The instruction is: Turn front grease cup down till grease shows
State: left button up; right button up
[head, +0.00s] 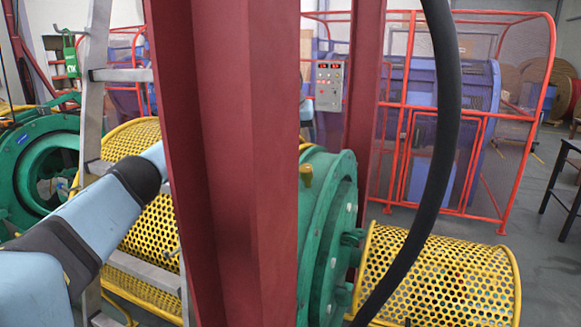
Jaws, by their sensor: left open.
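A small brass-yellow fitting (306,176), which looks like a grease cup, stands out at the right edge of the near red post, against the green bearing housing (330,215). Its left part may be hidden by the post. I cannot tell if grease shows at it. My left arm comes in from the left and passes behind the red post (235,170). My left gripper is hidden there, so its fingers and their distance to the cup do not show. My right gripper is not in view.
Yellow perforated guards (440,275) lie on both sides. An aluminium ladder (95,110) stands at left. A control box (328,86) and a red-framed cage (470,130) are behind.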

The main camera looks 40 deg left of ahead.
aim_at(305, 167)
pick_arm(q)
jog(key=p+x, duration=0.1)
jog(key=x, duration=1.3)
jog(key=shift+s+a+f, duration=0.1)
jog(key=shift+a+f, duration=0.05)
jog(key=shift+f, duration=0.05)
jog(key=c, duration=0.9)
